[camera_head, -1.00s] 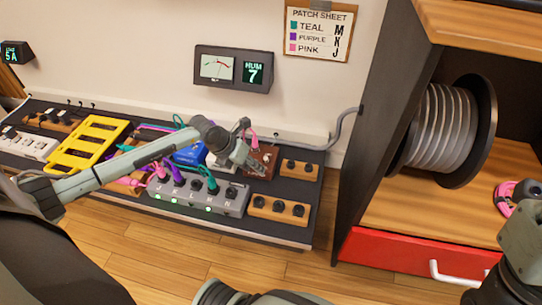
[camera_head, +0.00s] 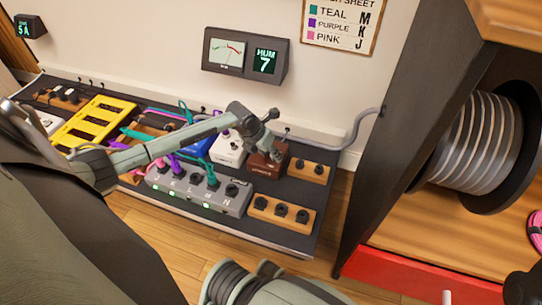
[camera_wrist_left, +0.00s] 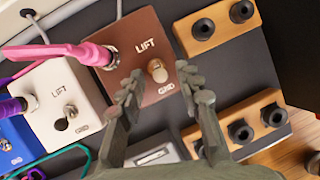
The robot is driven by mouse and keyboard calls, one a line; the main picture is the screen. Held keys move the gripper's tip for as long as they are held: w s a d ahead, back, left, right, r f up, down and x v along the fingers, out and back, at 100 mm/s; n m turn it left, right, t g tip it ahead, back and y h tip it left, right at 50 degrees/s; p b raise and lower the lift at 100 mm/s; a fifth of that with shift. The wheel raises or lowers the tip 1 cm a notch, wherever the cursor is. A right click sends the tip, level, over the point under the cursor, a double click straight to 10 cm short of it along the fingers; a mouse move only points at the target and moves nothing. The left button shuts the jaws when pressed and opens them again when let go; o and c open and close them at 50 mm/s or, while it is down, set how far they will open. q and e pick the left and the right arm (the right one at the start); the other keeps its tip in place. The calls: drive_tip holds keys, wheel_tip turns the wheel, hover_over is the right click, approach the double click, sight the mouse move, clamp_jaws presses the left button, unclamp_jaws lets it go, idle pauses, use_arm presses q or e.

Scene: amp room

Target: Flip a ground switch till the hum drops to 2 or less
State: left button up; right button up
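The hum display (camera_head: 265,62) on the wall reads 7, beside a needle meter (camera_head: 225,56). The brown pedal (camera_head: 262,170) stands on the pedalboard; the left wrist view shows it marked LIFT and GND, with a small metal switch (camera_wrist_left: 157,70) and a pink plug in it. My left gripper (camera_head: 274,148) is over the brown pedal; in the left wrist view its fingers (camera_wrist_left: 165,95) are apart, empty, with the switch beyond and between them. A white pedal (camera_head: 228,150), also marked LIFT and GND, and a blue pedal (camera_head: 197,147) stand to its left. My right gripper does not show.
A grey box (camera_head: 200,190) with plugged cables and green lights lies in front. Wooden socket blocks (camera_head: 282,211) sit to the right. A dark cabinet (camera_head: 420,140) with a cable reel rises at right. A patch sheet (camera_head: 342,22) hangs above.

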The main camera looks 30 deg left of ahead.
use_arm(q)
drive_tip(key=shift+w+f, duration=0.1)
drive_tip(key=shift+f, duration=0.05)
drive_tip(key=shift+c, duration=0.6)
clamp_jaws()
